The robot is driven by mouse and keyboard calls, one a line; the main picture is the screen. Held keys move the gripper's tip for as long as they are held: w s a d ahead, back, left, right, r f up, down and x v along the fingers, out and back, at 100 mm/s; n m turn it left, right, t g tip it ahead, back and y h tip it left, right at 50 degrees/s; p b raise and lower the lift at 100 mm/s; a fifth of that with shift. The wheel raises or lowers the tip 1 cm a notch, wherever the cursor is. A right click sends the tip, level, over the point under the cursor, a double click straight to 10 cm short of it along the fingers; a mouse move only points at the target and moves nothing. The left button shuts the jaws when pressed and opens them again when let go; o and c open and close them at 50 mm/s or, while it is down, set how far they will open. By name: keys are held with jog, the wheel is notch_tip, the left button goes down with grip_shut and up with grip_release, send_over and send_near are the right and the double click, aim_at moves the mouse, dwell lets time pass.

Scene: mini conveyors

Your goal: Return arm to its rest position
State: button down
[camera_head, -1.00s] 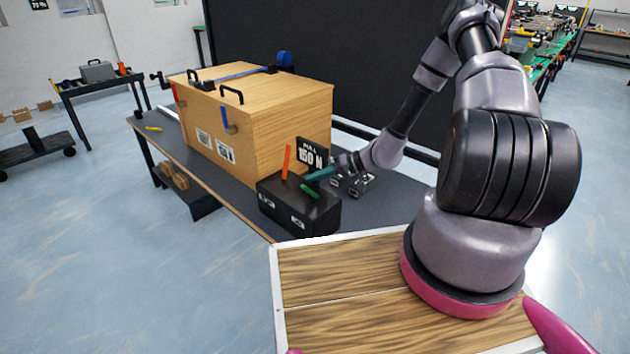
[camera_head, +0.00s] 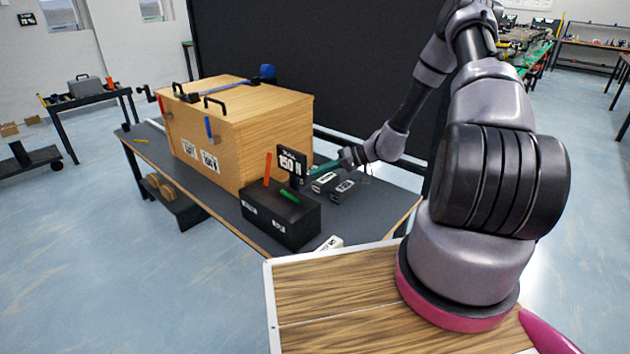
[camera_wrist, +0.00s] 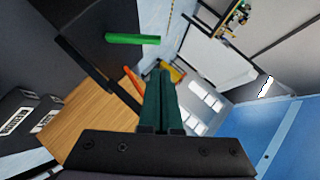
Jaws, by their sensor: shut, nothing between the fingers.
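My gripper (camera_head: 326,168) is at the end of my arm, which reaches over the dark workbench (camera_head: 345,212). Its green fingers are shut with nothing between them, and they fill the middle of the wrist view (camera_wrist: 161,100). In the head view the fingertips are beside the "150 N" sign (camera_head: 291,162), above the black box (camera_head: 280,215). The box carries an orange upright piece (camera_head: 267,169) and a green piece (camera_head: 289,196). The green piece also shows in the wrist view (camera_wrist: 132,39). I cannot tell whether the fingertips touch the sign.
A large wooden crate (camera_head: 240,135) with black handles stands behind the black box. Small dark boxes (camera_head: 342,190) sit on the bench below my gripper. A white labelled block (camera_head: 329,243) lies near the front edge. A dark panel (camera_head: 300,50) stands behind; open floor lies left.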

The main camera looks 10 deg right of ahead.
jog(key=shift+d+r, duration=0.1)
jog(key=shift+d, duration=0.2)
jog(key=shift+s, duration=0.1)
